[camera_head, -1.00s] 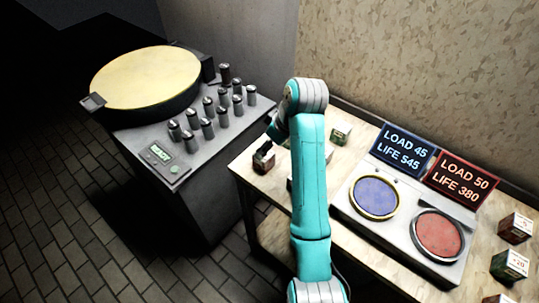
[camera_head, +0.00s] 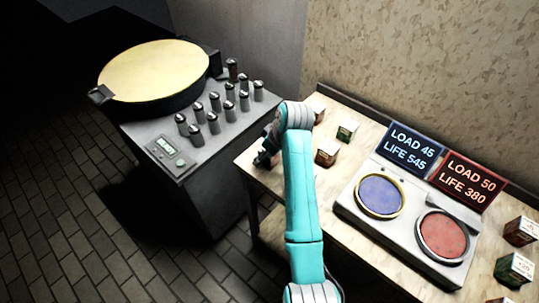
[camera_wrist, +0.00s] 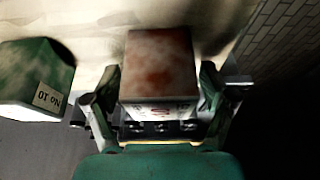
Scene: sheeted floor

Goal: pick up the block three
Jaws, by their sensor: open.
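My gripper (camera_wrist: 160,76) is open in the wrist view, with one finger on each side of a rusty red-brown block (camera_wrist: 160,62). The block's pale labelled face is toward my palm, but its marking is too blurred to read, so I cannot tell if it is block three. Contact with the fingers is not clear. In the head view my gripper (camera_head: 265,158) is a dark shape at the table's left end, and the block there is hidden by it. A green block (camera_wrist: 35,75) marked "NO 10" lies to the left in the wrist view.
On the table (camera_head: 345,180) stand a red-brown block (camera_head: 327,152) and a green block (camera_head: 346,131) just right of my arm. A console with blue (camera_head: 380,195) and red (camera_head: 442,235) discs is farther right. Several blocks sit at the right edge. A grey machine (camera_head: 190,130) stands left.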

